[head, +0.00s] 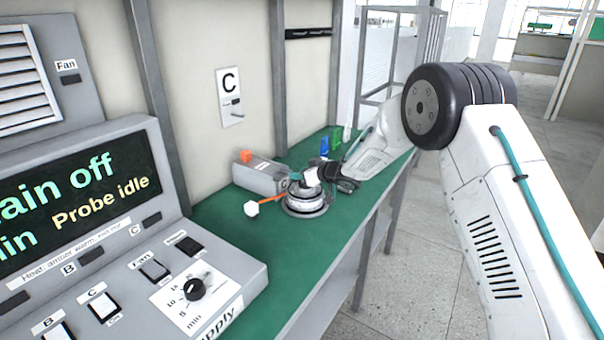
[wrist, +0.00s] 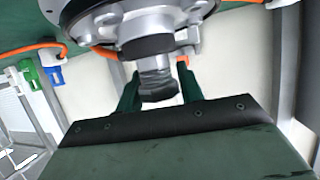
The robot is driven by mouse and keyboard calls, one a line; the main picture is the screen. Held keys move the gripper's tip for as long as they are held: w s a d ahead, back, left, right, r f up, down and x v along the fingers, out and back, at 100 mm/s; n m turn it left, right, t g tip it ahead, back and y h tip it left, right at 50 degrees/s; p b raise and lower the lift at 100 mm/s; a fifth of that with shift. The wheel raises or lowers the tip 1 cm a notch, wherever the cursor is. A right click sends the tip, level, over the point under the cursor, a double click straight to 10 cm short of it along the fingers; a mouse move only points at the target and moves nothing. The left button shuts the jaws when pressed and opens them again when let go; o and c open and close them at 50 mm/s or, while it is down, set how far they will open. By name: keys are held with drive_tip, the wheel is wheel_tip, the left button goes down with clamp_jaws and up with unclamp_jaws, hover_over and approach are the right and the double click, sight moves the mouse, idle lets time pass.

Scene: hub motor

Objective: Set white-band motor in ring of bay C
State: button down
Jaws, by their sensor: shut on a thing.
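A grey round hub motor (head: 304,190) is at the bench in bay C, over a low round metal ring (head: 303,210). I cannot tell whether it is fully seated, and its band colour is too small to read. My gripper (head: 318,178) reaches in from the right and is at the top of the motor. In the wrist view, the two green fingers of my gripper (wrist: 158,90) are shut around the dark stub of the motor (wrist: 147,42). The motor's body fills the top of that view, partly cut off.
Blue (head: 324,146) and green (head: 336,140) connectors are farther back. A control console (head: 150,270) fills the left front. The C sign (head: 230,95) hangs on the wall.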

drive_tip(key=shift+f, duration=0.35)
